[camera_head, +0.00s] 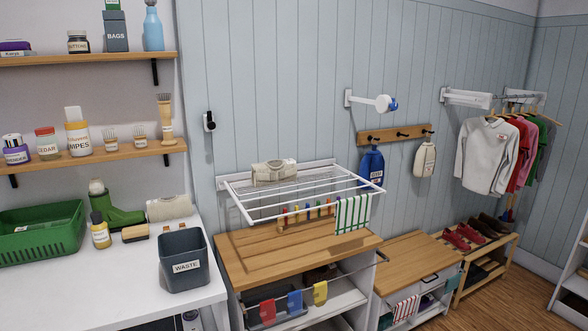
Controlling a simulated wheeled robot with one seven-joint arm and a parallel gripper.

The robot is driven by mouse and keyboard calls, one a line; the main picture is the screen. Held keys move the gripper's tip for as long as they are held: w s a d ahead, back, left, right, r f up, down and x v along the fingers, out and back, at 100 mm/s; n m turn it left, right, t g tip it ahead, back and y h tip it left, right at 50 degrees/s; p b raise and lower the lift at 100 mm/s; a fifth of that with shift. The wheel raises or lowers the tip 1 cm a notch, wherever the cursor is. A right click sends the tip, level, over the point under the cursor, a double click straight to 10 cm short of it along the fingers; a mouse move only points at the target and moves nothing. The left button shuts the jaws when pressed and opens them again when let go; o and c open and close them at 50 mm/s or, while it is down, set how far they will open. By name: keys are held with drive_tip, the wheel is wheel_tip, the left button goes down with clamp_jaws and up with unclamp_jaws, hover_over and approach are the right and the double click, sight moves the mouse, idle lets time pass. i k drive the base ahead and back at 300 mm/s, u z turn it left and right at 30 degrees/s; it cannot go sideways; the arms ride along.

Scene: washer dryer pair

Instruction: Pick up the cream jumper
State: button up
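A folded cream garment (274,172) with a darker band lies on the back left part of the white wall-mounted drying rack (300,192). It looks like a jumper, though it is small in view. Another folded pale cloth item (169,207) lies at the back of the white counter on the left. A pale long-sleeved top (487,157) hangs at the front of the hanger rail on the right. Which of these is the cream jumper I cannot tell for certain. My gripper is not in view.
A grey waste bin (184,262) and a green basket (38,232) stand on the white counter (95,295). The wooden top (255,258) lies below the rack. A striped towel (352,212) hangs from the rack. A shoe rack (470,275) stands right; floor shows beside it.

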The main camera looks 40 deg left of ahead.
sight(277, 171)
drive_tip(key=u, duration=0.85)
drive_tip(key=i, duration=1.35)
drive_tip(key=u, duration=0.9)
